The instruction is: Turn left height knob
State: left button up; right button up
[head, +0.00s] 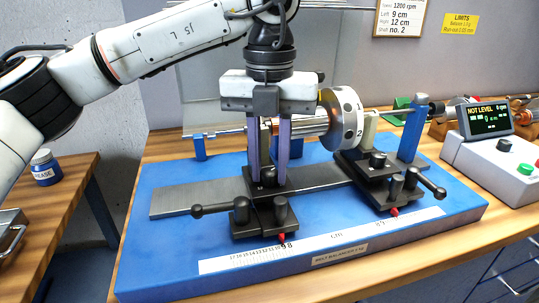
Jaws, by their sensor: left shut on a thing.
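My left gripper (269,183) points straight down over the left carriage (265,220) of the balancing machine. Its two purple-grey fingers are closed around the dark left height knob (267,176), which shows only partly between them. The left carriage has a lever with a ball end (198,211) reaching left and a red pointer (282,236) at the scale. The rotor, a silver disc (343,118) marked 1 and 2 on a shaft, sits behind the gripper. My right gripper is not in view.
The right carriage (378,190) has its own dark knob (378,158) and lever. A scale strip (320,240) runs along the front of the blue base (170,265). A control box with a screen reading NOT LEVEL (488,118) stands right. A grease jar (45,168) stands on the left table.

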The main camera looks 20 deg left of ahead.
aim_at(269, 171)
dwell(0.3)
pick_arm(q)
jog(key=o, duration=1.1)
jog(key=shift+c, duration=0.2)
notch_tip(269, 171, up, 10)
jog(key=p, duration=0.1)
jog(key=shift+r+p, duration=0.15)
jog(key=shift+p, duration=0.25)
